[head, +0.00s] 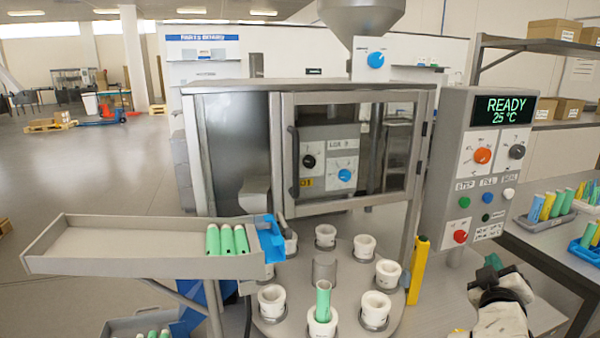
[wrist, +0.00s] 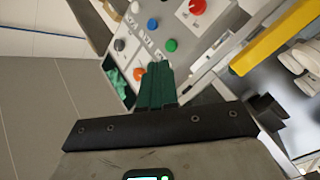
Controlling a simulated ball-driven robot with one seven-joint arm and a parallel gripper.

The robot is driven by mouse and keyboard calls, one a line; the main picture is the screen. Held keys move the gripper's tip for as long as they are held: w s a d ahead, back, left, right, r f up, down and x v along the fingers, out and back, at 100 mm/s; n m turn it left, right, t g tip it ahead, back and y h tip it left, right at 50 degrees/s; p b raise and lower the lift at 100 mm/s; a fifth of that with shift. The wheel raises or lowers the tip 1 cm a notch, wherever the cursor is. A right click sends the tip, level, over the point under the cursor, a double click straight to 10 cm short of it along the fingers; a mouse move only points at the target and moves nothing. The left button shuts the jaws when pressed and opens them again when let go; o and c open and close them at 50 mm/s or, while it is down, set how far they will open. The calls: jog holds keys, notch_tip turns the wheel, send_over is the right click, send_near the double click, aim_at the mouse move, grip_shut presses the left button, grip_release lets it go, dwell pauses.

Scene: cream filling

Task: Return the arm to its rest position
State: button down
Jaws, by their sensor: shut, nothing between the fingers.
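My gripper (head: 494,264) is at the lower right of the head view, below the control panel (head: 487,165) and left of the side table. Its dark green fingers (wrist: 157,82) are together at the middle of the wrist view, with nothing between them. Behind the fingertips, the wrist view shows the panel's coloured buttons and knobs. The white and black end of my arm shows at the bottom right of the head view. The rest of my arm is out of view.
The filling machine (head: 300,97) has a round table with several white cups, one holding a green tube (head: 323,300). A tray (head: 120,262) at left holds green tubes. A yellow post (head: 418,270) stands left of my gripper. The side table (head: 548,240) carries tube racks.

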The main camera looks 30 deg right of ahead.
jog(key=s+a+f+g+y, duration=0.2)
jog(key=a+f+y, duration=0.3)
jog(key=a+f, duration=0.55)
jog(key=s+a+f+g+y, duration=0.2)
jog(key=a+f+y, duration=0.3)
jog(key=a+f, duration=0.5)
jog(key=s+a+f+n+g+y, duration=0.1)
jog(key=s+a+f+g+y, duration=0.1)
jog(key=s+a+f, duration=0.2)
jog(key=s+a+f+g+y, duration=0.2)
jog(key=s+a+f+y, duration=0.1)
jog(key=s+a, duration=0.5)
jog(key=shift+a+f+n+g, duration=0.3)
jog(key=shift+f+n, duration=0.1)
jog(key=shift+f, duration=0.15)
jog(key=shift+d, duration=0.1)
